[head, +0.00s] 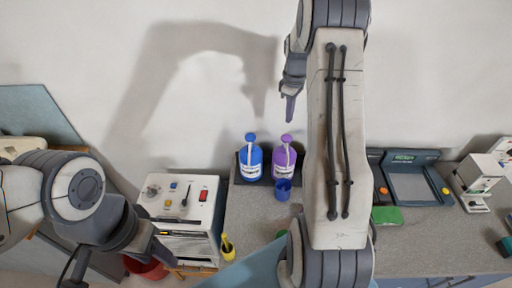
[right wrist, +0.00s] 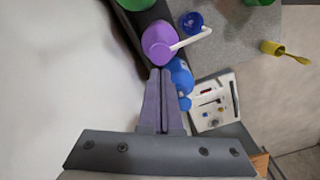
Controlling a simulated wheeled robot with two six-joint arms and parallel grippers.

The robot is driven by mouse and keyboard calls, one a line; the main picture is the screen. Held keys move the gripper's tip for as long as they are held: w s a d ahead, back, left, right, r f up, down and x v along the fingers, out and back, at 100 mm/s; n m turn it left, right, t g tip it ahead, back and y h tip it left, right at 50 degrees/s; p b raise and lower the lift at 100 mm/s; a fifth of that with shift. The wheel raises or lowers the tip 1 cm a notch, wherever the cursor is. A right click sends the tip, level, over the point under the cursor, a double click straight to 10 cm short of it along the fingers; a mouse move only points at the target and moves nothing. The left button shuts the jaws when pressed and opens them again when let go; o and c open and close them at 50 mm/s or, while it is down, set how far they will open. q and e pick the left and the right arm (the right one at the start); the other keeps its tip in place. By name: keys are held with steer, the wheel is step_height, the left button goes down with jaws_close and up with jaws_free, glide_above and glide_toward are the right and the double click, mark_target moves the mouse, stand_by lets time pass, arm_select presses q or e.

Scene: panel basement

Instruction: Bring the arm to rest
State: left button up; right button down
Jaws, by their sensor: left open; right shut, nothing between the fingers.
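My right arm (head: 335,140) is raised in the middle of the head view, in front of the wall. Its gripper (head: 290,112) points down above the purple bottle (head: 285,160), apart from it. In the right wrist view the right gripper's fingers (right wrist: 160,75) are together with nothing between them. The purple bottle (right wrist: 157,42) and the blue bottle (right wrist: 180,75) show beyond the fingertips. My left gripper (head: 158,252) is low at the left of the head view, open, in front of the white control box; its fingers are only partly visible.
The blue bottle (head: 250,162), a blue cup (head: 283,189) and a green block (head: 387,215) are on the grey counter (head: 250,215). The control box (head: 180,205) has a red switch. A red bucket (head: 147,269) is partly behind my left arm. A yellow cup (head: 227,247) is beside the box.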

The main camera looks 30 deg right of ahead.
steer(key=s+a+n+b, duration=0.1)
steer(key=s+a+b, duration=0.3)
steer(key=a, duration=1.1)
steer(key=s+a+b, duration=0.4)
steer(key=a, duration=1)
steer(key=s+a+f+b, duration=0.1)
steer(key=s+a, duration=0.2)
steer(key=s, duration=0.3)
steer(key=s+a+f+b, duration=0.2)
steer(key=s+a, duration=0.1)
steer(key=s, duration=0.4)
steer(key=s+a+f+y+b, duration=0.1)
steer(key=s+a+f+b, duration=0.1)
steer(key=s, duration=0.5)
steer(key=shift+a, duration=0.55)
